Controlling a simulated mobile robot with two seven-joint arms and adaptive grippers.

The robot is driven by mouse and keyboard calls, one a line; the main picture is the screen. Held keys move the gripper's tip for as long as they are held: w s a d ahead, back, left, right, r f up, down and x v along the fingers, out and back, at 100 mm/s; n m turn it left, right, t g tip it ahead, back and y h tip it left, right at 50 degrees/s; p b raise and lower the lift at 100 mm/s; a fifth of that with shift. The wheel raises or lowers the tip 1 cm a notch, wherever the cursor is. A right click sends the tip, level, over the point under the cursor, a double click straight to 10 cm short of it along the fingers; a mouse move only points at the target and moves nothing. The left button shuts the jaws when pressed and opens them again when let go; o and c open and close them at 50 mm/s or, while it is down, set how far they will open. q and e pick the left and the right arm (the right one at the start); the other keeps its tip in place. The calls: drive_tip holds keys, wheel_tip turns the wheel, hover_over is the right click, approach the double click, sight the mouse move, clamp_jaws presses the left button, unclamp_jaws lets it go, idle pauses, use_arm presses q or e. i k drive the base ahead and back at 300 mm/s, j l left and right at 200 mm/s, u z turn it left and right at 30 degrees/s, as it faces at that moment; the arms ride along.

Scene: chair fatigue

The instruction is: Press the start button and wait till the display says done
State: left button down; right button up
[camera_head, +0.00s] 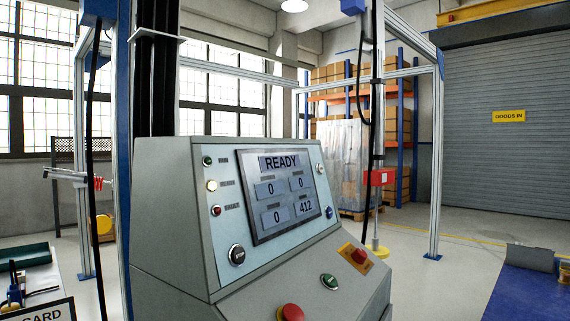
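The grey control console (170,215) stands in front of me, slightly left of the middle. Its display (284,193) reads READY, with number boxes showing 0, 0, 0 and 412. A green button (329,281) sits on the sloping lower panel; its lettering is too small to read surely. A black round button (237,254) below the display's left side seems to read STOP. A red mushroom button (291,312) is at the bottom edge, and another red button on a yellow base (357,255) is at the right. Neither of my grippers is in view.
An aluminium frame (438,160) surrounds the console. A blue surface (530,295) is at lower right, and a bench with tools (30,285) at lower left. Open floor lies right of the console.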

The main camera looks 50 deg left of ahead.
sight(330, 280)
drive_tip(key=i+l, duration=0.45)
drive_tip(key=u, duration=0.45)
drive_tip(key=i+l+u, duration=0.1)
drive_tip(key=u, duration=0.8)
drive_tip(key=l+u, duration=0.15)
drive_tip(key=u, duration=0.25)
drive_tip(key=i+l+u, duration=0.1)
drive_tip(key=u, duration=0.35)
